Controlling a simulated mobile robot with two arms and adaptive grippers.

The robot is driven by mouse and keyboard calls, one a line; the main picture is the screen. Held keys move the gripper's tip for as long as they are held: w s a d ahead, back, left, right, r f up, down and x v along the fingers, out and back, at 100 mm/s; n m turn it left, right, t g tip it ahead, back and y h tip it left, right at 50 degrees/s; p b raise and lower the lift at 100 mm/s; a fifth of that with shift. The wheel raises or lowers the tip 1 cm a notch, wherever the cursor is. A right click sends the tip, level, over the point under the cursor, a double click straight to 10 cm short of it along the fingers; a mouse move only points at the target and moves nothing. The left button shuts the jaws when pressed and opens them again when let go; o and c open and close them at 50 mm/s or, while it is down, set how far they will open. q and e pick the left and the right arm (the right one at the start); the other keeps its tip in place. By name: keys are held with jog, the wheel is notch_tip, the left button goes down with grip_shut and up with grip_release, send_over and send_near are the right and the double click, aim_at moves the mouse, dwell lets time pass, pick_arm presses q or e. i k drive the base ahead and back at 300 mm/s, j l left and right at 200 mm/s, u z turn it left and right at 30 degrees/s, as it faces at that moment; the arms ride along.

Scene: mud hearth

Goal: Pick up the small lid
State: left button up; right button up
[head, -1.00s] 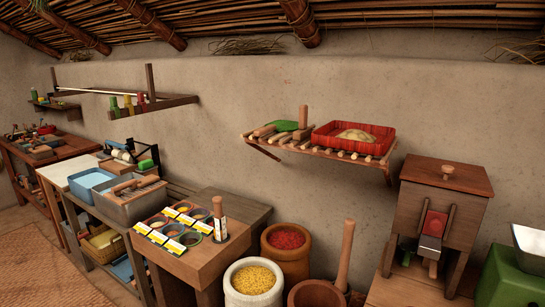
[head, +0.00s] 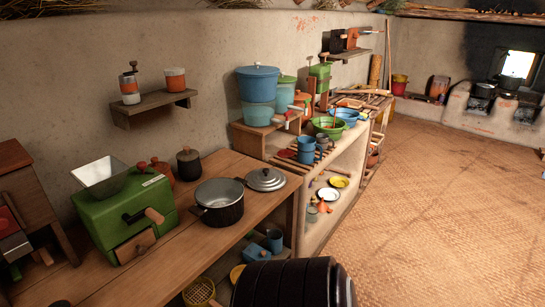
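A grey metal lid with a dark knob (head: 265,179) lies on the wooden bench (head: 190,258), near its far end. A dark pot with a light rim (head: 219,203) stands open just to its left, apart from it or nearly touching. I cannot tell from this view whether this is the small lid. Neither of my grippers is in view.
A green grinder (head: 125,217) with a metal hopper and dark jars (head: 188,164) stand left on the bench. Blue pots (head: 258,83) and bowls fill the shelf beyond. A black ribbed shape (head: 290,284), unclear what, fills the bottom. The matted floor (head: 430,200) is open.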

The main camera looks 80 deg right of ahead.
aim_at(263, 179)
jog(key=z, duration=2.5)
jog(key=i+l+u, duration=0.25)
jog(key=i+l, duration=0.8)
jog(key=l, duration=0.1)
